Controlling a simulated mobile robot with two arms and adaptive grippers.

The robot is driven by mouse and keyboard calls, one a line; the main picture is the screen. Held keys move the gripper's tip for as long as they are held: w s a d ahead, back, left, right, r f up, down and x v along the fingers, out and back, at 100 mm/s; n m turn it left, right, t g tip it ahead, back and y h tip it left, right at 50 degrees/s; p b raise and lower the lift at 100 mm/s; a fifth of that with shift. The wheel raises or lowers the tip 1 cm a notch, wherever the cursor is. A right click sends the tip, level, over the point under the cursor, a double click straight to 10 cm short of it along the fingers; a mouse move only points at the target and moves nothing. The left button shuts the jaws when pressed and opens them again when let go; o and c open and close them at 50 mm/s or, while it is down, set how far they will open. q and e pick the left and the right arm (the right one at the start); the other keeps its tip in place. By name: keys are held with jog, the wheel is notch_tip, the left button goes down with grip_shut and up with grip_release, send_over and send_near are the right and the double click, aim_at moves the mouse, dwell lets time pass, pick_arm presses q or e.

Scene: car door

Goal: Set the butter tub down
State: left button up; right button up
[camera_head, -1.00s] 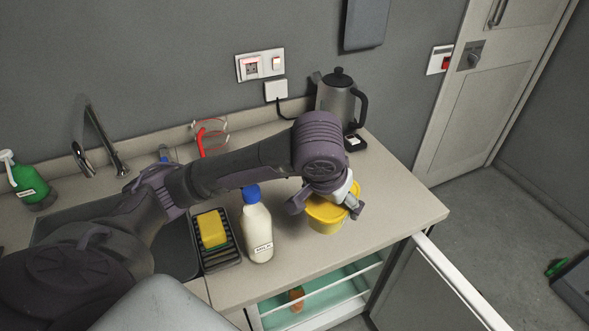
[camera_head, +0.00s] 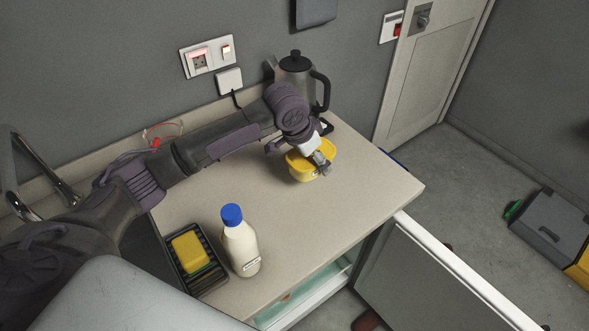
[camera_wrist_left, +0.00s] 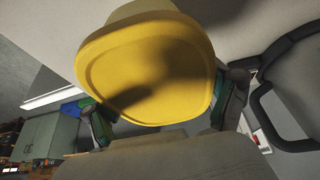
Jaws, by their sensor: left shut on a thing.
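The yellow butter tub (camera_head: 297,166) is at the far right part of the counter (camera_head: 330,214), just in front of the kettle. My left gripper (camera_head: 300,160) is shut on it, with a finger on either side. In the left wrist view the tub's yellow lid (camera_wrist_left: 150,70) fills the middle between the fingers. I cannot tell whether the tub's base touches the counter. My right gripper is not in view.
A kettle (camera_head: 297,77) stands close behind the tub. A milk bottle (camera_head: 240,244) and a rack with a yellow sponge (camera_head: 190,251) are at the front left. The open fridge door (camera_head: 440,275) juts out below the counter. The counter's middle is clear.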

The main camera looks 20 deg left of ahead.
aim_at(297, 182)
pick_arm(q)
jog(key=a+f, duration=0.1)
jog(key=s+a+f, duration=0.1)
jog(key=a, duration=0.1)
jog(key=shift+s+a+p, duration=0.15)
jog(key=shift+s+p, duration=0.05)
jog(key=shift+p, duration=0.15)
notch_tip(297, 182, down, 4)
jog(key=shift+a+r+p, duration=0.1)
jog(key=shift+p, duration=0.45)
jog(key=shift+f, duration=0.2)
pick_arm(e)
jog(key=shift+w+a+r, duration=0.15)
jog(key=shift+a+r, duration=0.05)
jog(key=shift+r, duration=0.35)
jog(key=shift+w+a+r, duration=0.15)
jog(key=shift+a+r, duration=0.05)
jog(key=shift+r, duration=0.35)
pick_arm(q)
jog(key=shift+f, duration=0.15)
jog(key=o, duration=1.2)
